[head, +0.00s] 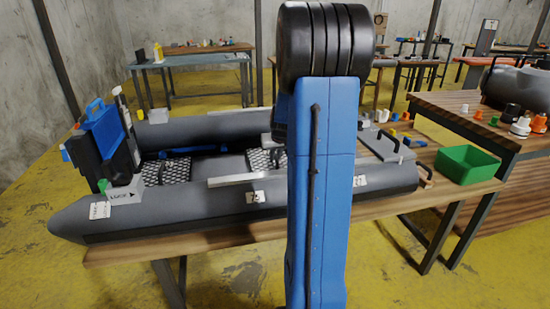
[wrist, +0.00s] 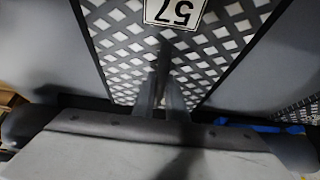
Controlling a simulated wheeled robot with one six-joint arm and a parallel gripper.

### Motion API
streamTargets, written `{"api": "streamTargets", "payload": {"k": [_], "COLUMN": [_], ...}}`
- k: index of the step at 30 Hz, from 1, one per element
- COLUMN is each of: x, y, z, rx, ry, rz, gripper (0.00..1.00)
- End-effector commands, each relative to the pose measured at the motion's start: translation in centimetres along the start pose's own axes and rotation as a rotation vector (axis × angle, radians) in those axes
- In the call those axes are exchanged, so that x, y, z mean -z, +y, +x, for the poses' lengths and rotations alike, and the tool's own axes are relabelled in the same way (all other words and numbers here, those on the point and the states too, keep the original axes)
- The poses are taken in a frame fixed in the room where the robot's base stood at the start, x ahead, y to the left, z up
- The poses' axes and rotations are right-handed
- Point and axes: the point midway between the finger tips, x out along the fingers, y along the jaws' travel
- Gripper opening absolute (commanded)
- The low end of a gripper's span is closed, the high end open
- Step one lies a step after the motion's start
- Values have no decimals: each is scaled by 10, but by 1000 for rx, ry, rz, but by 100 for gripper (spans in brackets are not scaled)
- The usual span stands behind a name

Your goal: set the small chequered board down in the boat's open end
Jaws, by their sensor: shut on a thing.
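In the wrist view my gripper (wrist: 162,103) is shut on the near edge of a chequered board (wrist: 125,45) with pale diamonds, a dark rim and a white tag reading 57. The grey inflatable boat (head: 180,217) lies on a wooden table in the head view. Its right end has a flat grey panel (head: 385,147); dark goods stand at its left end. A chequered panel (head: 264,161) shows inside the boat beside my arm; I cannot tell whether it is the held board. My arm hides my gripper in the head view. I cannot tell whether the board touches the boat.
Another chequered panel (head: 167,171) lies left in the boat, near a blue item (head: 190,150). A blue and black case (head: 100,140) stands at the left end. A green bin (head: 465,164) stands right of the boat.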

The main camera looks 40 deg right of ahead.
Motion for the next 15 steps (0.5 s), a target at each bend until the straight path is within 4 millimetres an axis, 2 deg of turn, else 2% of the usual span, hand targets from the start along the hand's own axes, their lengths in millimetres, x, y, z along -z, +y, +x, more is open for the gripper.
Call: {"api": "streamTargets", "payload": {"k": [2, 3, 4, 15], "x": [0, -1, -1, 1], "y": [0, 0, 0, 0], "z": [1, 2, 1, -1], "rx": [0, 0, 0, 0], "ry": [1, -1, -1, 0], "rz": [0, 0, 0, 0], "gripper": [0, 22, 29, 31]}}
